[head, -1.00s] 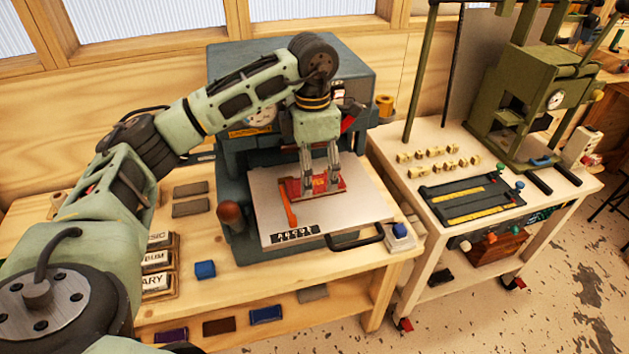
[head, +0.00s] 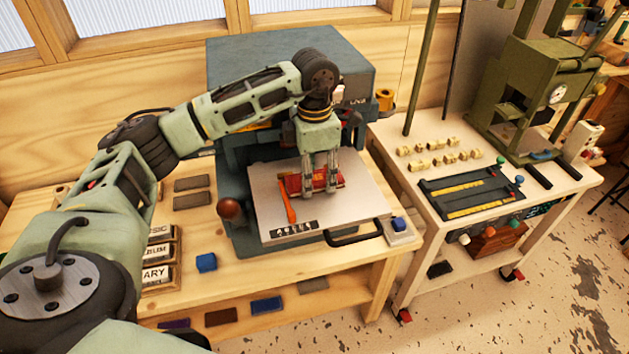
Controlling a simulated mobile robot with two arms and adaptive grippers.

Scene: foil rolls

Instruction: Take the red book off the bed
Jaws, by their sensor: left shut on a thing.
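The red book (head: 294,184) is at the middle of the pale flat bed (head: 352,212) of the blue-grey press, in the head view. My left gripper (head: 320,192) points straight down from above and is shut on the book, one finger on each side of its right half. The fingers hide part of the cover. I cannot tell whether the book touches the bed or is slightly above it. My right gripper is not in view.
An orange strip (head: 287,205) lies on the bed beside the book. A black handle (head: 354,236) and a blue button box (head: 399,231) are at the bed's front right. The press body (head: 285,65) stands behind. A blue block (head: 206,262) lies on the bench.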

